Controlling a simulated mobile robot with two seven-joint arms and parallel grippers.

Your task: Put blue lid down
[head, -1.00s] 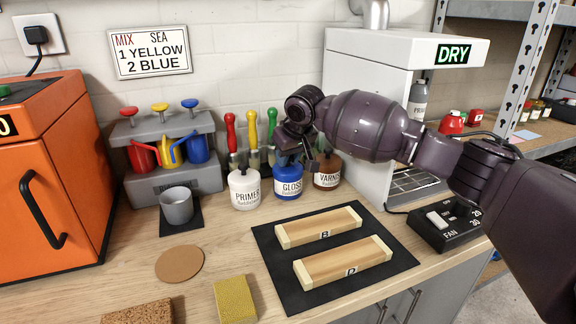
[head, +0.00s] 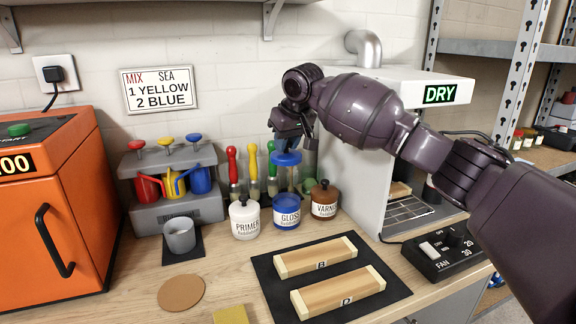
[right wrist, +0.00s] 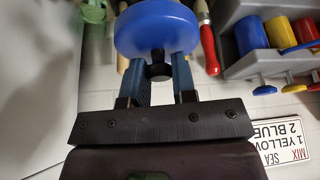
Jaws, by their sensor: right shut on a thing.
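The round blue lid (head: 287,158) is in the air above the blue-labelled GLOSS jar (head: 287,213), with a visible gap between them. My right gripper (head: 291,136) is shut on the lid's dark knob from above. The right wrist view shows the lid's blue disc (right wrist: 157,28) beyond the fingers, with the knob between the two fingertips of the gripper (right wrist: 158,72). The GLOSS jar stands upright on the bench without its lid. My left gripper is not in view.
The white PRIMER jar (head: 244,220) and brown VARNISH jar (head: 324,202) flank the GLOSS jar. Brushes (head: 253,165) stand behind. A black mat (head: 272,290) holds two wooden blocks in front. A brown round coaster (head: 181,292) lies on bare bench at left.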

